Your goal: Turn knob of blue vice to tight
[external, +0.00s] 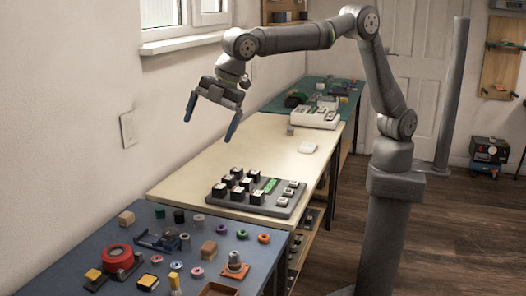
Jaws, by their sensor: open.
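A small dark-blue object that looks like the blue vice (152,241) sits on the blue work surface in the lower left of the external view. Its knob is too small to make out, and I cannot tell how it is turned. My gripper (211,126) is open and empty, with its two blue-tipped fingers spread wide and pointing down. It is high above the cream table, well above the vice and apart from it.
Around the vice are a red roll (116,257), wooden blocks and several coloured rings. A grey board with black keys (252,204) is on the cream table (190,187). A white device (314,117) stands farther back. The wall borders the left side.

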